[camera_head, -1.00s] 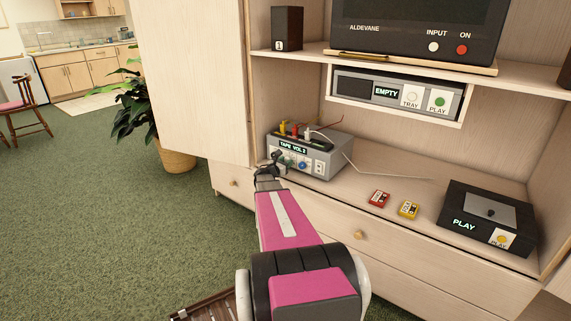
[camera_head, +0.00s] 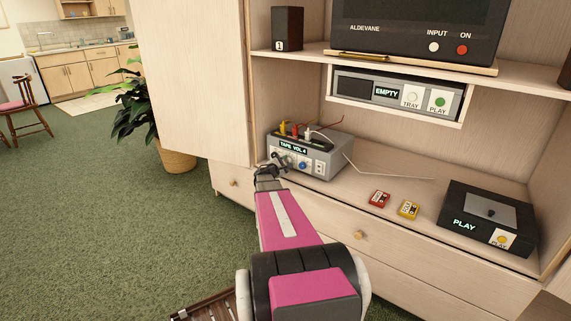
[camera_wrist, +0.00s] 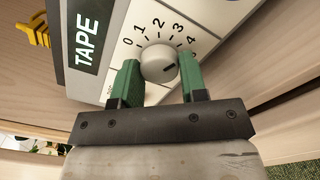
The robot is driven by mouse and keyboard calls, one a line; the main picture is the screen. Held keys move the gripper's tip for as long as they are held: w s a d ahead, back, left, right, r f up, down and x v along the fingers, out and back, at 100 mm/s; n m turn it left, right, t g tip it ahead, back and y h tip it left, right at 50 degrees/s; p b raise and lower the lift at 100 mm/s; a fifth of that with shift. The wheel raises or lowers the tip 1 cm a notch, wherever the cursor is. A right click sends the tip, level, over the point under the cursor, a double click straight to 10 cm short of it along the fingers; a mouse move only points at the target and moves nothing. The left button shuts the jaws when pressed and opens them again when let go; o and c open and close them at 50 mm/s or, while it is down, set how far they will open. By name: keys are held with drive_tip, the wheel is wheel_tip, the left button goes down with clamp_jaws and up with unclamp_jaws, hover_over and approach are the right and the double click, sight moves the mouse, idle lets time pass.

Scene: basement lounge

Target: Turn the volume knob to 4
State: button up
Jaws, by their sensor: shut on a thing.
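The volume knob (camera_wrist: 158,64) is a pale round dial on the front of the grey amplifier box (camera_head: 322,168). In the wrist view, printed numbers run around it from 0 up past 4, and a short dark mark shows on its face. My gripper (camera_wrist: 157,66) has its green fingers on either side of the knob, shut on it. In the head view my gripper (camera_head: 272,164) is at the box's left front and hides the knob.
Coloured plugs (camera_head: 295,131) and cables stand on top of the box. A shelf with a disc player (camera_head: 398,94) hangs above. The cabinet door (camera_head: 195,80) stands at left.

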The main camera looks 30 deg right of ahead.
drive_tip(key=shift+m, duration=1)
drive_tip(key=o, duration=0.9)
drive_tip(key=v, duration=1)
drive_tip(key=shift+s+a, duration=0.2)
drive_tip(key=shift+a, duration=0.15)
